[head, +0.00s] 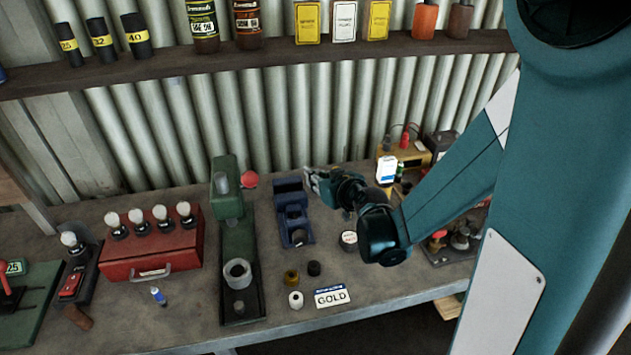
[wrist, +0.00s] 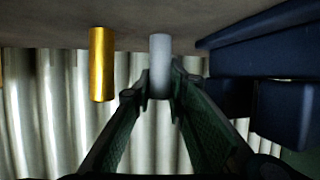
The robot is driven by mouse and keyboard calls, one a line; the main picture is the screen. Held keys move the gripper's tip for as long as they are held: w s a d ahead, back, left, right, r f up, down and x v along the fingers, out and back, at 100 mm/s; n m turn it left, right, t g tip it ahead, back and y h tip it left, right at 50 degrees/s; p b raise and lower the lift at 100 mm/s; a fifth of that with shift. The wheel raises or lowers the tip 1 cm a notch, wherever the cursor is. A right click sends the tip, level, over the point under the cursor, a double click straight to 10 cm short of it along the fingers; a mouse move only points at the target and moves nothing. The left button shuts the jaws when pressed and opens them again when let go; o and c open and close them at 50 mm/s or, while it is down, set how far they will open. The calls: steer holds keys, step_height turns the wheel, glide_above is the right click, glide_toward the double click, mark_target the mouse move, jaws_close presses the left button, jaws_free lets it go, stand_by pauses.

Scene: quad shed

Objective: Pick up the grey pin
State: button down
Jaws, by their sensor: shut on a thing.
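The grey pin (wrist: 160,50) is a smooth light cylinder in the wrist view, between the two fingertips of my gripper (wrist: 160,84). The fingers close on its sides, and its upper end in the picture meets the bench surface or lies very near it; I cannot tell which. In the head view my gripper (head: 317,182) is low over the back of the bench, just right of the blue fixture. The grey pin cannot be made out there.
A gold pin (wrist: 102,65) stands close left of the grey pin in the wrist view. The blue fixture (head: 293,212) is close beside my gripper. A green press (head: 228,203) and red box (head: 150,242) stand further left. The corrugated wall (head: 290,110) is behind.

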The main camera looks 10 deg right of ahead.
steer(key=shift+r, duration=0.15)
steer(key=shift+r+p, duration=1.6)
steer(key=shift+r, duration=3.3)
